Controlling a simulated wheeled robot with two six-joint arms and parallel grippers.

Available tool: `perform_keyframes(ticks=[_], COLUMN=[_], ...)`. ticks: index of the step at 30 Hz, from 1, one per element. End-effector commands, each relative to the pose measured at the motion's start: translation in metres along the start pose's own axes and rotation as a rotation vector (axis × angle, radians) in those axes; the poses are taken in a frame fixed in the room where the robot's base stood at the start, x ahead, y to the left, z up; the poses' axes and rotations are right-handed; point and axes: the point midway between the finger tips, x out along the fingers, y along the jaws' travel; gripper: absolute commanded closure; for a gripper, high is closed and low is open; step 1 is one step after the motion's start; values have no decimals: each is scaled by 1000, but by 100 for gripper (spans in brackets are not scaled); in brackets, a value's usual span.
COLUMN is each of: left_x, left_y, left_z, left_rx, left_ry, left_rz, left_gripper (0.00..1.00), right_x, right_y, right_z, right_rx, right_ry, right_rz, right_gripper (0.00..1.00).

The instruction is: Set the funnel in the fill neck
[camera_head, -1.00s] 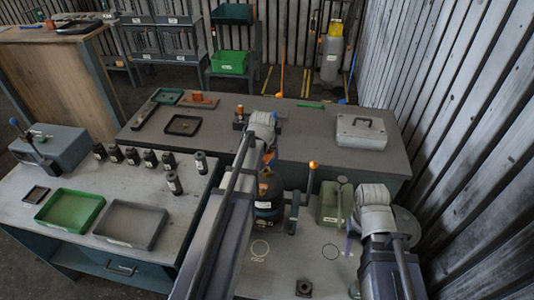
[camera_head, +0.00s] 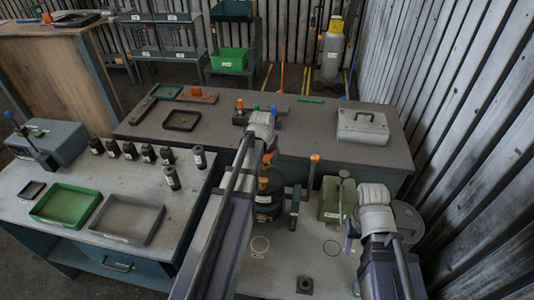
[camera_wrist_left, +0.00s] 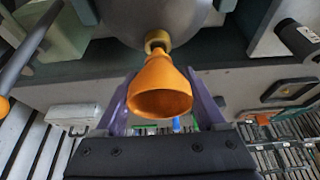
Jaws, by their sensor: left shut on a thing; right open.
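The orange funnel (camera_wrist_left: 161,88) is in the left wrist view, its wide mouth toward the camera and its narrow end at the brass-coloured fill neck (camera_wrist_left: 157,38). I cannot tell whether the spout is inside the neck or just in front of it. My left gripper (camera_wrist_left: 163,98) is shut on the funnel, with one purple finger on each side. In the head view the dark blower housing (camera_head: 268,190) stands beyond my left arm, which hides much of it. My right gripper (camera_head: 352,240) is open and empty over the right side of the near table, partly hidden by its own wrist.
A green box (camera_head: 334,200) and an orange-topped post (camera_head: 314,175) stand close to the housing. A lidded grey case (camera_head: 362,127) is on the back table. A green tray (camera_head: 66,205) and a grey tray (camera_head: 128,220) are on the left bench, with several dark cylinders behind.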

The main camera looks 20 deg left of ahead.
Motion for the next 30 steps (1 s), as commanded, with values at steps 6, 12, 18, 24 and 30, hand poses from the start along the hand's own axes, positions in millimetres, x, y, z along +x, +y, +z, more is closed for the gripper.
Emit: perform_keyframes(ticks=[6,12,18,24,30], left_x=[1,1,3,4,4], left_y=[0,0,0,0,0], left_z=[0,0,1,2,2], left_rx=[0,0,0,0,0], left_ry=[0,0,0,0,0], left_rz=[0,0,0,0,0], left_gripper=[59,59,59,59,59], right_x=[1,1,4,5,5], right_y=[0,0,0,0,0], right_z=[0,0,0,0,0], right_rx=[0,0,0,0,0], right_ry=[0,0,0,0,0], right_rz=[0,0,0,0,0], right_gripper=[50,50,50,50,50])
